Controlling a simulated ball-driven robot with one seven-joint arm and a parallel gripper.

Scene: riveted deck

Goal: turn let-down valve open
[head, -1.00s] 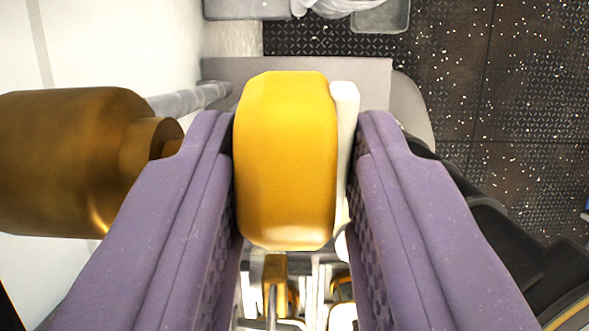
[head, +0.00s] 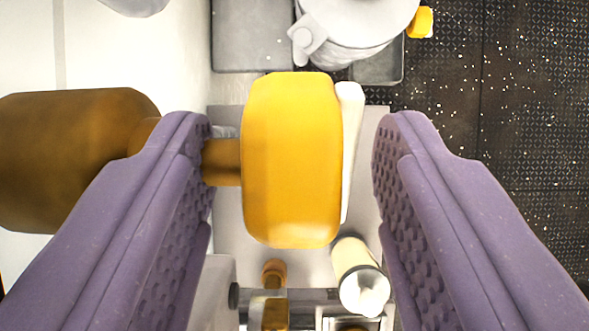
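The let-down valve has a yellow faceted knob (head: 292,160) in the middle of the head view. A short brass stem (head: 221,162) joins it to a large brass body (head: 70,160) at the left. My gripper (head: 291,150) has its two purple padded fingers on either side of the knob. The fingers are open, with a visible gap between each finger and the knob. A white strip (head: 349,150) shows along the knob's right side. The stem is partly covered by the left finger.
A cream cylinder (head: 357,270) and a brass fitting (head: 273,275) lie below the knob. A grey-white round vessel (head: 358,25) and a small yellow knob (head: 420,22) stand at the top. Dark patterned deck (head: 530,110) is clear at the right. A white wall is at left.

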